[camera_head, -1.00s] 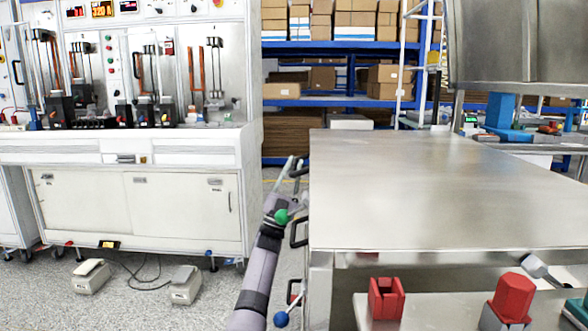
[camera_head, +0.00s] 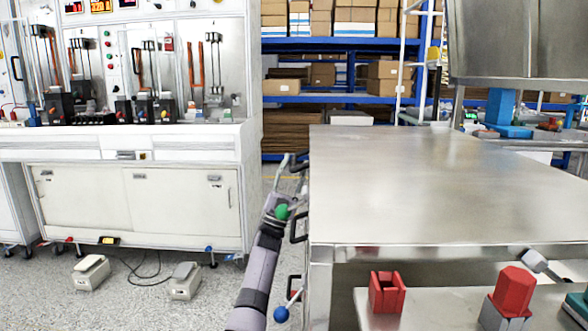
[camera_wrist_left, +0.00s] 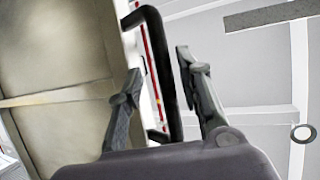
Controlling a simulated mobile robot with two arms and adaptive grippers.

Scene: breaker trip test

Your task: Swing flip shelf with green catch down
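A green ball, the catch knob (camera_head: 282,212), shows at the left side of the steel bench, partly against my left arm. I cannot make out the flip shelf it belongs to as a separate panel. My left gripper (camera_head: 292,160) is at the far left edge of the bench, beside a black bar handle (camera_head: 299,170). In the left wrist view my left gripper (camera_wrist_left: 158,65) is open, with its fingers apart and the black handle (camera_wrist_left: 163,70) between them. I cannot tell whether they touch it. A steel panel (camera_wrist_left: 60,65) fills the left of that view. My right gripper is not visible.
The steel bench top (camera_head: 430,190) is bare. A blue ball knob (camera_head: 281,314) is lower on its left side. Red blocks (camera_head: 387,292) lie on a lower surface in front. A white test cabinet (camera_head: 130,205) stands at left, with floor between.

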